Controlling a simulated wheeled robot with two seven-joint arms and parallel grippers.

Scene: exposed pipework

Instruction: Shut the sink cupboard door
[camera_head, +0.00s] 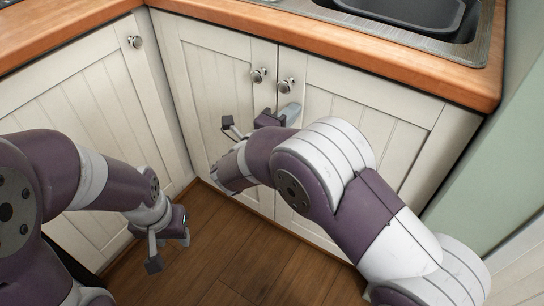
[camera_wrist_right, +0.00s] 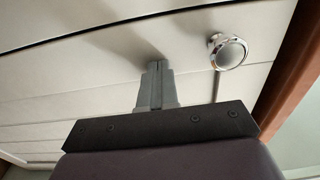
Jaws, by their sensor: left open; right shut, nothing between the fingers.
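The sink cupboard has two cream panelled doors under the counter. The left door (camera_head: 208,90) and right door (camera_head: 385,130) look about flush, with a thin dark seam between them; a small gap cannot be ruled out. Each has a round metal knob, left (camera_head: 258,75) and right (camera_head: 286,86). My right gripper (camera_head: 291,112) is shut and empty, just below the right knob. In the right wrist view its fingers (camera_wrist_right: 157,72) point at the door face beside a knob (camera_wrist_right: 228,51); contact cannot be told. My left gripper (camera_head: 168,250) is open and empty, low above the floor.
A dark sink (camera_head: 420,12) is set in the wooden worktop (camera_head: 390,60) above. Another cream cupboard (camera_head: 85,110) with a knob (camera_head: 135,42) meets the corner at left. The wooden floor (camera_head: 225,255) is clear in front. A green wall (camera_head: 500,150) stands at right.

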